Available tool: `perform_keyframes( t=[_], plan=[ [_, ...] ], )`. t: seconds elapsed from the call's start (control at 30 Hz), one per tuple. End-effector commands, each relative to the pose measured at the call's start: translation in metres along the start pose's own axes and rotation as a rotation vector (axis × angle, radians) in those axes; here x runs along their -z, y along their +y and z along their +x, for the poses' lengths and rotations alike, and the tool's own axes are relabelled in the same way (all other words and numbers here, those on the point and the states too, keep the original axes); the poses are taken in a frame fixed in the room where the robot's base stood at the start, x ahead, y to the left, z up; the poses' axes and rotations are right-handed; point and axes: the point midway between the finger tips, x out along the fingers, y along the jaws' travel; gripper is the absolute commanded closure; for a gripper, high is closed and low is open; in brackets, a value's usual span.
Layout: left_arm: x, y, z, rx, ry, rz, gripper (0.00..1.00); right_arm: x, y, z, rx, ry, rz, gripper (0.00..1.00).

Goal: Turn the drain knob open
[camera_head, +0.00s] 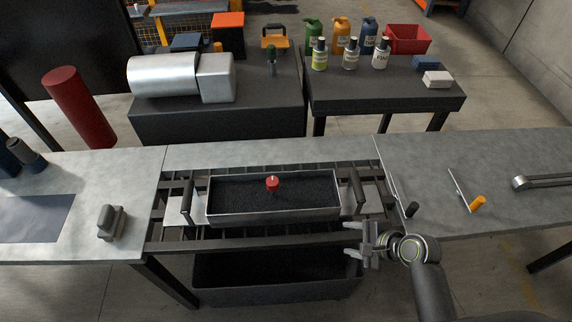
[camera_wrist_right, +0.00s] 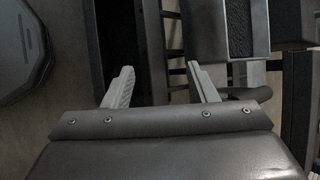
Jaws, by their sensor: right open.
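A red drain knob (camera_head: 272,183) stands up near the middle of a rectangular tray (camera_head: 275,215) filled with dark granules. The tray has a black upright handle at each end and rests on a slatted rack. My right gripper (camera_head: 364,241) is open and empty, in front of the tray's right end and apart from the knob. In the right wrist view its two fingers (camera_wrist_right: 161,85) are spread with nothing between them. The knob is not visible in that view. My left gripper is not in view.
A dark bin (camera_head: 275,292) sits below the rack. Grey counters (camera_head: 440,165) flank it; the right one carries a black-handled tool (camera_head: 411,209) and an orange-handled tool (camera_head: 478,203). A grey block (camera_head: 112,223) lies on the left counter. Bottles (camera_head: 350,55) stand on a back table.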

Motion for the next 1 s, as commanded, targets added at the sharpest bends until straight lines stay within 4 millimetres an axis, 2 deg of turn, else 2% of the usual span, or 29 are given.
perform_keyframes(
  t=[0.03,0.2,0.4,0.53,0.67,0.87,1.0],
  plan=[
    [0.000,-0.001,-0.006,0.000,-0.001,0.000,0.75,-0.014,-0.019,-0.007,0.026,-0.048,0.084,0.48],
    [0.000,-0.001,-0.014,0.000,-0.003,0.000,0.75,-0.054,-0.068,-0.021,0.061,-0.236,0.424,0.48],
    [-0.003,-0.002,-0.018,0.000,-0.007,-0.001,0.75,-0.085,-0.104,-0.034,0.037,-0.401,0.709,0.48],
    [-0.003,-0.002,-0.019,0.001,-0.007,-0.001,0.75,-0.093,-0.113,-0.038,0.020,-0.448,0.791,0.48],
    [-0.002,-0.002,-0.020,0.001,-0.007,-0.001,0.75,-0.097,-0.116,-0.034,0.016,-0.461,0.813,0.48],
    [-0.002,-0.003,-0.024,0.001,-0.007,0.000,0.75,-0.109,-0.122,-0.009,0.015,-0.462,0.813,0.48],
    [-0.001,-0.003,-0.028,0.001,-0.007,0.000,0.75,-0.121,-0.127,0.019,0.014,-0.460,0.811,0.48]
  ],
)
